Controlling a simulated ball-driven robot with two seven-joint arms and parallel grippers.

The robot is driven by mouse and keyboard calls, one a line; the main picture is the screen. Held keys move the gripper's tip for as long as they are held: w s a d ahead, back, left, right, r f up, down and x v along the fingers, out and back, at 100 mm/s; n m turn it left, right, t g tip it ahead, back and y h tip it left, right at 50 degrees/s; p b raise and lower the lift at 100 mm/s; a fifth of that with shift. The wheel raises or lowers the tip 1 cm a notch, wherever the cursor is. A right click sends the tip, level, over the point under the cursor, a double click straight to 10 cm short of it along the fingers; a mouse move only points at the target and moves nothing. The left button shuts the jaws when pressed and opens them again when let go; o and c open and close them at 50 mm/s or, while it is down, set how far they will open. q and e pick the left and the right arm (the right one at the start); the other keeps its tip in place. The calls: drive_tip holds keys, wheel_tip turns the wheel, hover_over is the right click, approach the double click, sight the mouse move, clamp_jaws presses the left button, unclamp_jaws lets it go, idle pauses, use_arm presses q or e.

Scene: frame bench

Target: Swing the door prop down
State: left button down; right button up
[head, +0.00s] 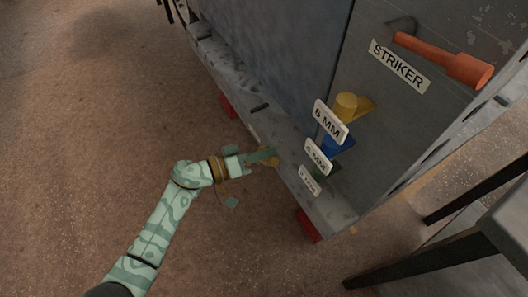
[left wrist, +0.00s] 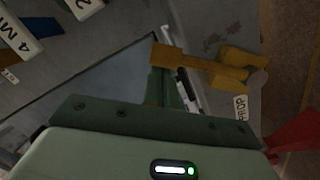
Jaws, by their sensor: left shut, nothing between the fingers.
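The door prop is a yellow bar (left wrist: 205,66) beside a white PROP label (left wrist: 241,107) in the left wrist view. It has a flat end at the left and a thicker pivot end at the right. In the head view only a little yellow of the prop (head: 271,162) shows by my left gripper (head: 261,156), low on the grey frame. My left gripper is shut and empty, its fingertips (left wrist: 168,85) close to the prop's flat end in the left wrist view. I cannot tell whether they touch. My right gripper is not in view.
The grey frame (head: 215,52) carries tags 6 MM (head: 330,124), 4 MM (head: 318,156) and a smaller one, with yellow and blue pieces behind. An orange striker (head: 445,60) hangs higher up. Red blocks (head: 308,226) sit under the frame. A dark-legged table (head: 505,225) stands right. Floor at left is clear.

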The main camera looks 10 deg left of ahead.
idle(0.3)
